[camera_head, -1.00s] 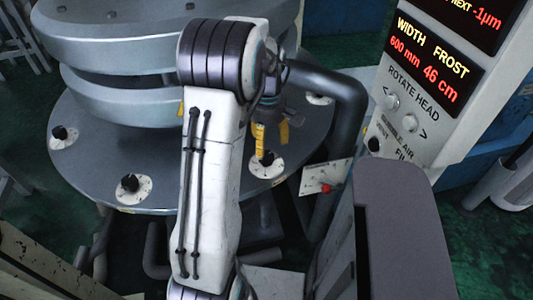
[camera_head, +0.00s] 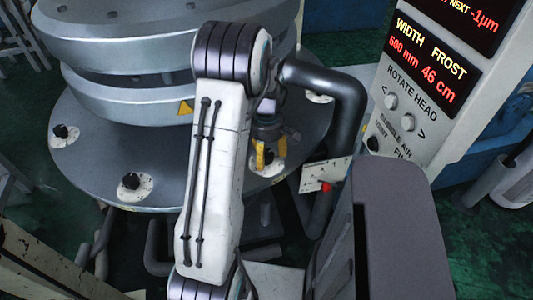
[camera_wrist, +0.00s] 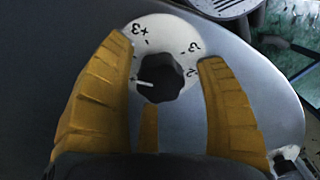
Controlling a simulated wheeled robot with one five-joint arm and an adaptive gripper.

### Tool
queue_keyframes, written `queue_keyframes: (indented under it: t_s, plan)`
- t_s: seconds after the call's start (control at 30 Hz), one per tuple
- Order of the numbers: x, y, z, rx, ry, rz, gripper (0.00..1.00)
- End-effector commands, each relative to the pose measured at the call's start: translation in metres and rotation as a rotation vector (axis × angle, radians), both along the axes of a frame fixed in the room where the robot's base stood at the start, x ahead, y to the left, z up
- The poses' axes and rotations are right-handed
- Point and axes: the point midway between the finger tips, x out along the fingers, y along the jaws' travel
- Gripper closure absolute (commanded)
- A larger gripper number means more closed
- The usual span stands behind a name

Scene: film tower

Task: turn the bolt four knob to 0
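The same knob (camera_head: 268,156) shows partly in the head view, on the right part of the grey disc's rim. My gripper (camera_wrist: 165,55) is open, with one yellow finger on each side of the knob and gaps to it. In the head view my gripper (camera_head: 270,150) is low over the dial. No label names the knob.
Similar knobs stand on the grey disc (camera_head: 95,185) at front (camera_head: 131,181) and left (camera_head: 60,131). A thick dark pipe (camera_head: 350,110) curves close to the right of my gripper. A small plate with a red button (camera_head: 326,186) and a control panel (camera_head: 440,110) stand further right.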

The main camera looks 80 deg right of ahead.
Motion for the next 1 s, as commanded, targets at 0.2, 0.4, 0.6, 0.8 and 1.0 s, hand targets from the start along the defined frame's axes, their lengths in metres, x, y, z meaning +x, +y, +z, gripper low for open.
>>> queue_keyframes:
  t_s: [0.2,0.4,0.6,0.8,1.0]
  plan:
    - [0.0000,-0.0001,0.0003,0.000,0.000,0.000,0.55]
    - [0.0000,-0.0001,0.0004,0.000,0.000,0.000,0.73]
    - [0.0000,-0.0001,0.0003,0.000,0.000,0.000,0.91]
    - [-0.0001,-0.0001,-0.0005,0.000,0.000,0.015,0.93]
    - [0.0000,0.0000,-0.0022,0.000,-0.003,0.102,0.93]
